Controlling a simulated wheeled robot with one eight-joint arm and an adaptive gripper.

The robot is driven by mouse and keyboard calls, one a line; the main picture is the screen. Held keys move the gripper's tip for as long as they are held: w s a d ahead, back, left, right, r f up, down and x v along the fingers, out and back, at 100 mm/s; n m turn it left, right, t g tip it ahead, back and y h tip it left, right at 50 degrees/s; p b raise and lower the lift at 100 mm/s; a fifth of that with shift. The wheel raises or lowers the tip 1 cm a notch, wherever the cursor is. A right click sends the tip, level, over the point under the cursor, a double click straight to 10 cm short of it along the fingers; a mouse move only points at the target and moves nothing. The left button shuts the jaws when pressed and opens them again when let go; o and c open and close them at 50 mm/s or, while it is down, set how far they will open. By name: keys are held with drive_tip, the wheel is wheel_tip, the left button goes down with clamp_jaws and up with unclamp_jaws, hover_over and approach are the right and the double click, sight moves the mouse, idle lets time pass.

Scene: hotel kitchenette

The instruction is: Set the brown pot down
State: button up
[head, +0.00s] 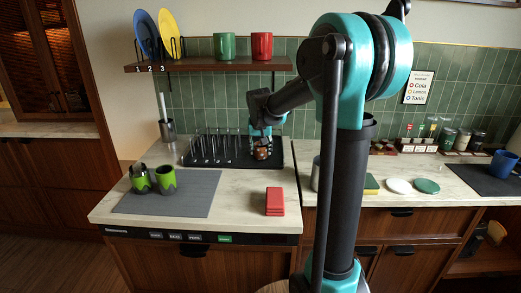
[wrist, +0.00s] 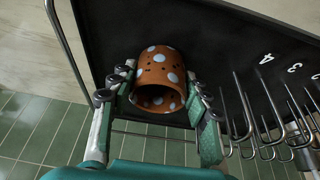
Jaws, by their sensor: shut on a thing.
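The brown pot (wrist: 160,68), orange-brown with pale dots and an open mouth, sits between the fingers of my gripper (wrist: 157,80) in the wrist view. The fingers are shut on its two sides. In the head view the pot (head: 262,154) shows small below my gripper (head: 262,143), at the right end of the black rack tray (head: 274,160). It is over the tray's bare part, right of the upright wire pegs. I cannot tell whether its base touches the tray.
Wire pegs (head: 212,148) stand close left of the pot. A grey mat (head: 200,199) holds two green-and-dark cups (head: 166,180). Red blocks (head: 274,201) lie at the front. A shelf (head: 205,64) with mugs hangs above. My arm hides part of the right counter.

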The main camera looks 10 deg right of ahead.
drive_tip(key=o, duration=1.3)
drive_tip(key=shift+o, duration=0.2)
drive_tip(key=v, duration=1.2)
drive_tip(key=shift+r, duration=0.1)
